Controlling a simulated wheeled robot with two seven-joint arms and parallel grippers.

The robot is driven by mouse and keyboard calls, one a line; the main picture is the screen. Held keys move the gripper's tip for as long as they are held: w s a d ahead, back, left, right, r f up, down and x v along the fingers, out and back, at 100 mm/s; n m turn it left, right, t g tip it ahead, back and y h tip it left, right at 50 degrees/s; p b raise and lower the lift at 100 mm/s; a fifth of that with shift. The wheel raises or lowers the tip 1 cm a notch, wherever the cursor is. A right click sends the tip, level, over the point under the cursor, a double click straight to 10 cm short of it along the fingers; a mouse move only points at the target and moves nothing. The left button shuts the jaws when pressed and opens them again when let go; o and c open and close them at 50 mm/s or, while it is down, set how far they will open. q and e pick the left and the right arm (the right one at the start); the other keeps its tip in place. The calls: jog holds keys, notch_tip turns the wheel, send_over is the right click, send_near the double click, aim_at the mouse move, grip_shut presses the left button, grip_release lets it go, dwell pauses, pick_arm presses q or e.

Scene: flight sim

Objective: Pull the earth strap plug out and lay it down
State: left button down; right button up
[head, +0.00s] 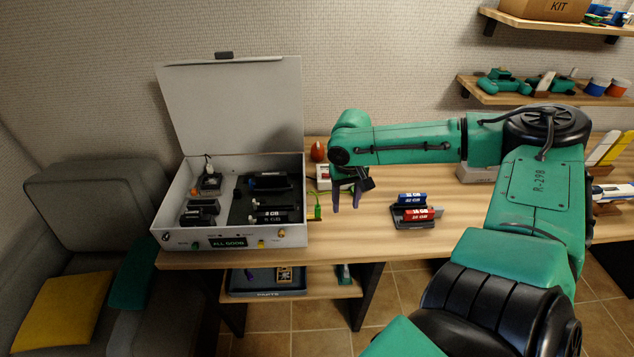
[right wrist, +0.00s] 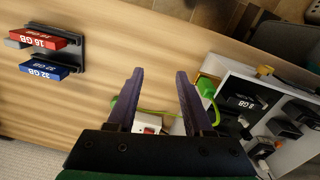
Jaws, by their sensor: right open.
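My right gripper (head: 346,202) is open and empty above the table, just right of the open case (head: 285,236). Its two dark fingers (right wrist: 158,76) point down with bare wood between their tips. A green plug-like piece (head: 318,212) stands beside the case's right side; green also shows there in the right wrist view (right wrist: 206,88). A thin green cable (right wrist: 166,113) runs behind the fingers. Another green part (right wrist: 113,104) is partly hidden by the left finger in that view. I cannot tell which green end is plugged in. My left gripper is not in view.
A white box with a red switch (right wrist: 150,125) sits behind the gripper. A dark holder with blue (head: 412,198) and red (head: 420,215) cartridges stands to the right. The wood between holder and gripper is clear. The case's raised lid (head: 230,105) stands at the back left.

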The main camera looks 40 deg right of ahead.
aim_at(318, 206)
jog(key=w+a+r, duration=0.1)
jog(key=r, duration=0.1)
jog(key=w+a+r+m, duration=0.1)
jog(key=w+a+r, duration=0.1)
jog(key=w+a+r+m, duration=0.1)
jog(key=a+r, duration=0.1)
jog(key=shift+w+r, duration=0.25)
jog(key=shift+w+a+r, duration=0.1)
jog(key=shift+a+r, duration=0.2)
jog(key=shift+d+f, duration=0.15)
jog(key=shift+f, duration=0.05)
notch_tip(318, 206, down, 9)
jog(key=b, duration=0.7)
jog(key=shift+r, duration=0.1)
dwell(0.4)
